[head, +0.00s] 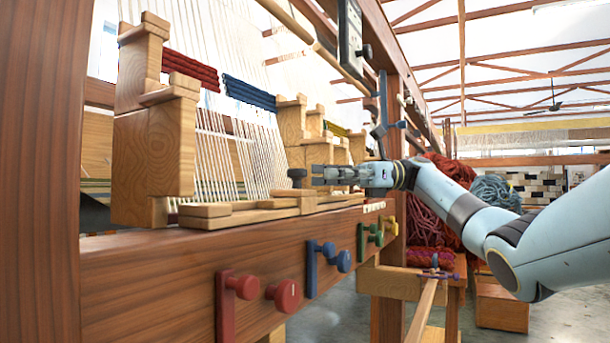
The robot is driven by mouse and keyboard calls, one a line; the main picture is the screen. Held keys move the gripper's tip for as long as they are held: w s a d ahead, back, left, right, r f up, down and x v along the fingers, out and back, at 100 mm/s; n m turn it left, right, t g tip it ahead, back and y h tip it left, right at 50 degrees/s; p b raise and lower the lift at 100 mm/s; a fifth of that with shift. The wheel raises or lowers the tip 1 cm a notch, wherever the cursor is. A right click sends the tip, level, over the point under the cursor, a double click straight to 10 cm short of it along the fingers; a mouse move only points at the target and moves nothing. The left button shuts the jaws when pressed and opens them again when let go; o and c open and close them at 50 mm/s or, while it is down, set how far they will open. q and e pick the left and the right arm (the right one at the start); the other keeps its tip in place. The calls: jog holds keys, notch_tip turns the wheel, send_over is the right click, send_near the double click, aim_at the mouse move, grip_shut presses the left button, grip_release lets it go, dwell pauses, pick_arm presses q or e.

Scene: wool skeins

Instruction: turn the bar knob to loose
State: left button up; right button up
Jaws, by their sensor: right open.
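A dark round knob (297,176) stands on a short stem on the wooden slide along the loom's front beam. My right gripper (318,176) reaches in from the right. Its fingers point left toward this knob and look open, with the tips close to it; I cannot tell whether they touch. Another dark knob (365,52) sticks out of a black plate (350,32) on the upper frame, well above the gripper. The frames do not show which of the two is the bar knob, and no setting is readable. My left gripper is not in view.
The front beam (160,285) carries red (283,295), blue (343,261) and green (376,239) knobs. Stepped wooden blocks (155,150) and white warp threads stand behind the slide. Wool skeins (430,215) lie behind my right arm. A loom post (395,110) rises beside the gripper.

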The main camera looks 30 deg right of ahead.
jog(key=v, duration=0.5)
jog(key=shift+d, duration=0.3)
